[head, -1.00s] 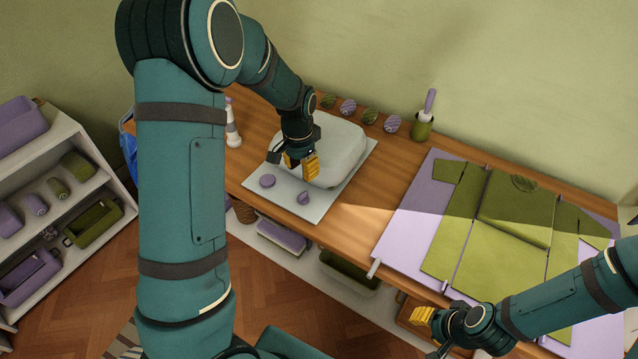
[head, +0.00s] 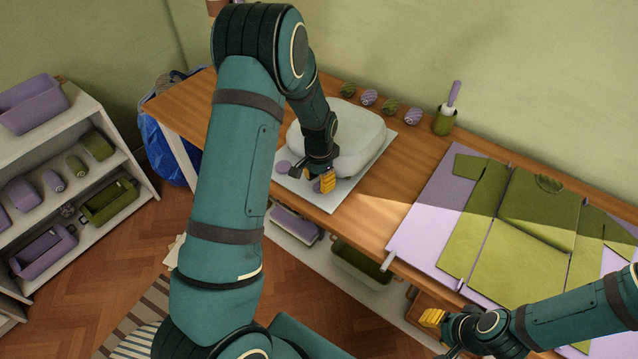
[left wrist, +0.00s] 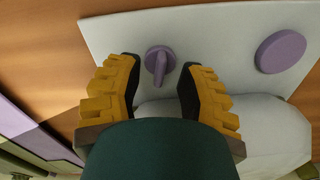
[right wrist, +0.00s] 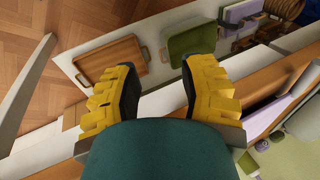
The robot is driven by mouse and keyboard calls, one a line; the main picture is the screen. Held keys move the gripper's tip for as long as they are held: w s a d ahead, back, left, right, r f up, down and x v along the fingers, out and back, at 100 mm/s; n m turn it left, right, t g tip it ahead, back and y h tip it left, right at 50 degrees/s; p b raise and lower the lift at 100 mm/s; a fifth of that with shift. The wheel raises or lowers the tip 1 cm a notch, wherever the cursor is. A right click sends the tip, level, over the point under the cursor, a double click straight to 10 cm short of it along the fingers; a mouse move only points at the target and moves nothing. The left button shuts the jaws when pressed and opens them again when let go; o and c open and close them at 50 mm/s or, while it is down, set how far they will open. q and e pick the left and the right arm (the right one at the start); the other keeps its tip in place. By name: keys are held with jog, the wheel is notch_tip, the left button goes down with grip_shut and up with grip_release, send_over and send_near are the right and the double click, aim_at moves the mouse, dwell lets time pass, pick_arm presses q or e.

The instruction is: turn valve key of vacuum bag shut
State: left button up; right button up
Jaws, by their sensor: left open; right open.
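The pale vacuum bag (head: 352,125) lies puffed up on a light grey sheet (head: 330,203) on the wooden table. The purple valve key (left wrist: 160,62) is a round knob with a raised ridge, seen on the sheet in the left wrist view. The ridge runs roughly up and down in that picture. My left gripper (head: 322,181) is open, with a finger on each side of the key and gaps showing. In the head view it largely hides the key. A flat purple disc (left wrist: 280,52) sits beside the key. My right gripper (head: 434,332) is open and empty, away from the bag.
Several striped balls (head: 369,97) and a green pot (head: 444,121) line the table's back edge. A green garment (head: 530,215) lies on a lilac folding board (head: 412,232) at the right. A white shelf (head: 138,195) with bins stands left.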

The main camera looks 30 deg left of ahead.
pick_arm(q)
jog(key=shift+f, duration=0.55)
grip_shut()
